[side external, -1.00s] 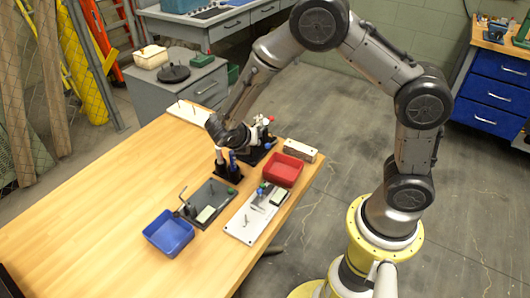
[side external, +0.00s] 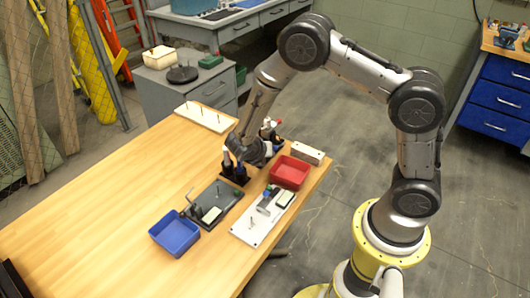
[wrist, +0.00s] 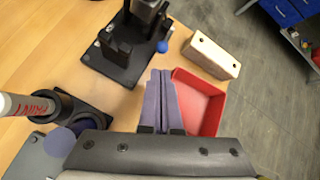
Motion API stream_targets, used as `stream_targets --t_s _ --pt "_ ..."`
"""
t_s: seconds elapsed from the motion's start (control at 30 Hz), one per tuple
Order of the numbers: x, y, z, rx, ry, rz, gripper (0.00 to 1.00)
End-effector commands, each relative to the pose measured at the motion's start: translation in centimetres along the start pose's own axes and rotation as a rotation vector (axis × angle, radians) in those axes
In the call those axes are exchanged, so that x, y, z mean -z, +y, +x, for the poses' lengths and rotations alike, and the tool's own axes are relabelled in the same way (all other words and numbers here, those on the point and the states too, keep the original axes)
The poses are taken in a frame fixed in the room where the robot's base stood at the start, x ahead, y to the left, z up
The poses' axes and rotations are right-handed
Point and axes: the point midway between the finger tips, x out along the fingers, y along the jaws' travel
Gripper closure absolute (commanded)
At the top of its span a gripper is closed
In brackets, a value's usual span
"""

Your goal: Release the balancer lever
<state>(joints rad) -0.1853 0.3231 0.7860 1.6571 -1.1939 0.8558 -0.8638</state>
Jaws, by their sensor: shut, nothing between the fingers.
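A black base plate (wrist: 115,62) with upright black blocks stands ahead of my fingers in the wrist view. A blue ball knob (wrist: 162,46) shows at its right side; it may be the lever's end, but I cannot tell for sure. My gripper (wrist: 160,76) is shut, its two grey fingers together and empty. In the picture they lie below the knob, between the plate and the red bin. In the side view my gripper's wrist covers most of this device, and only a red and white upper part (side external: 267,127) shows behind it.
A red bin (side external: 289,172) and a pale block (side external: 308,153) stand close to the right. A marker holder (side external: 234,177) stands in front-left. A grey plate (side external: 217,201), a white plate (side external: 247,231) and a blue bin (side external: 174,232) lie nearer.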

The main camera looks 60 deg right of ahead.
Motion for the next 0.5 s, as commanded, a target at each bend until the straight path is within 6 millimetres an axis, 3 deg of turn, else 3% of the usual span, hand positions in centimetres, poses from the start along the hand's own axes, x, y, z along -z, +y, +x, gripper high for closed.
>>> stream_targets --t_s 0.2,0.5 --pt "0.0 0.0 2.9 0.001 0.001 0.000 1.00" --pt "0.0 0.0 3.9 -0.002 0.001 0.001 1.00"
